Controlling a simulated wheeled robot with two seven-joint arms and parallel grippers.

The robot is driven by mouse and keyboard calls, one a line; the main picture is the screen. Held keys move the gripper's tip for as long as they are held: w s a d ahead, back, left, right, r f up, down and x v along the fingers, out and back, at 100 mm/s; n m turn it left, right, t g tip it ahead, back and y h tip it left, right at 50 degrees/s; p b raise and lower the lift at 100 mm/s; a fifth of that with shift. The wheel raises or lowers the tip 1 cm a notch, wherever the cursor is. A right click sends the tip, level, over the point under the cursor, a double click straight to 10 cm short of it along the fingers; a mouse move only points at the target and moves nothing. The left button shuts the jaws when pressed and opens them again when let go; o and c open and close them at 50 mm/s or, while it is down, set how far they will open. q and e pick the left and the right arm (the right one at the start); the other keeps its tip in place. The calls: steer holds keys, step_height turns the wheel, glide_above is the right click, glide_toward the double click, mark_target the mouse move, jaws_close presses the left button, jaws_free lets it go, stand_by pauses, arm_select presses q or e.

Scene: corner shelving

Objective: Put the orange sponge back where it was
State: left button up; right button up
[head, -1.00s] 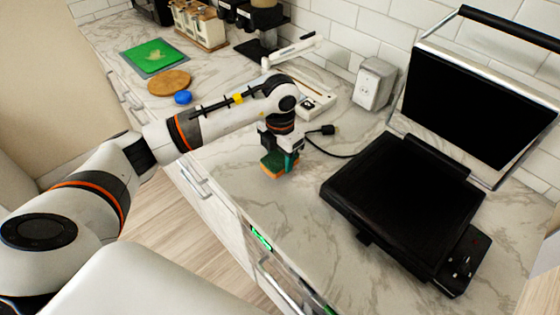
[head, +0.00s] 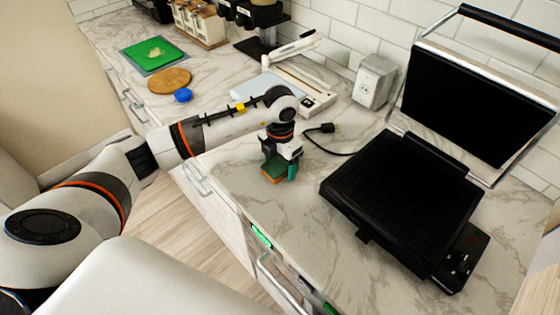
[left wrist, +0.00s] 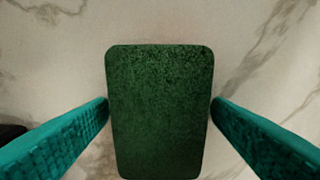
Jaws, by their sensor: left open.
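The orange sponge (head: 271,178) lies on the marble counter near its front edge, with its green scouring side up and its orange side below. In the left wrist view the green top of the sponge (left wrist: 160,115) stands upright in the middle of the picture. My left gripper (head: 280,168) points down over the sponge and is open. Its two teal fingers are on either side of the sponge, with narrow gaps between them and it. My right gripper is not in view.
A black open grill (head: 405,195) stands to the right, its cord and plug (head: 327,128) behind the gripper. Counter around the sponge is clear.

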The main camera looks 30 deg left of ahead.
mark_target(280, 163)
arm_select(q)
step_height(280, 163, up, 12)
steer(key=b, duration=0.3)
steer(key=shift+r, duration=0.15)
stand_by(0.4)
